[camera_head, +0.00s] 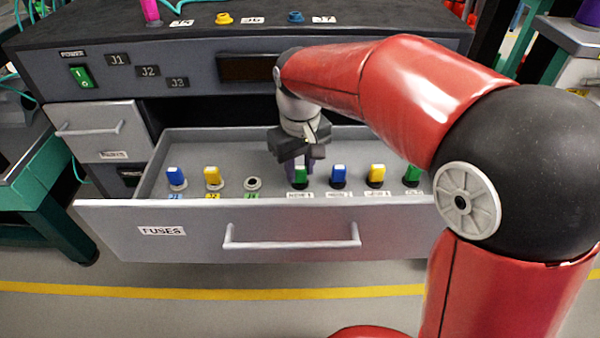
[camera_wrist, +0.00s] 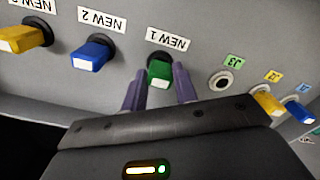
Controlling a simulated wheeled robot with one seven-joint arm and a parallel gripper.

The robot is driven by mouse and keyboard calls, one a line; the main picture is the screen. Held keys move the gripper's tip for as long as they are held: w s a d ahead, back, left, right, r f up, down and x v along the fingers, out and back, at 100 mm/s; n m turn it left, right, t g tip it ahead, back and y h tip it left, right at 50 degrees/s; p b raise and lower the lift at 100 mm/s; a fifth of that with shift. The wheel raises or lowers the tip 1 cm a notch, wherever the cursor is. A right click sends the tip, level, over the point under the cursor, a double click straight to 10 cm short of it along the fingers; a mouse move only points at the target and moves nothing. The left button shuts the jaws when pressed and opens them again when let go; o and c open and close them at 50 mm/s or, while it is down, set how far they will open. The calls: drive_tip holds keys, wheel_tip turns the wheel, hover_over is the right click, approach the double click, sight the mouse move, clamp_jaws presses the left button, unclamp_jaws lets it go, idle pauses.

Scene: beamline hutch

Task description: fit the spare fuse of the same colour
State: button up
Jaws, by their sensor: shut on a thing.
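The open drawer (camera_head: 165,232), labelled FUSES, holds a row of fuses. A green fuse (camera_head: 300,175) stands at the NEW 1 label; in the wrist view the same green fuse (camera_wrist: 160,73) sits between my fingers, at its dark seat. My gripper (camera_head: 300,172) points down into the drawer and is shut on this green fuse. An empty round socket (camera_head: 252,184) with a green J3 label is just left of it; the socket also shows in the wrist view (camera_wrist: 220,81). A blue fuse (camera_head: 176,176) and a yellow fuse (camera_head: 212,175) stand in sockets left of the empty one.
Right of my gripper stand a blue fuse (camera_head: 339,174) at NEW 2, a yellow fuse (camera_head: 376,173) and another green fuse (camera_head: 412,174). The drawer's front wall runs close before the row. The cabinet top (camera_head: 390,20) overhangs behind my gripper.

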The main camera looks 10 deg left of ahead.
sight(300, 167)
drive_tip(key=shift+r+p, duration=1)
drive_tip(key=shift+r, duration=0.1)
idle(0.6)
drive_tip(key=shift+r+p, duration=0.95)
drive_tip(key=shift+r, duration=1.95)
drive_tip(key=shift+a, duration=0.1)
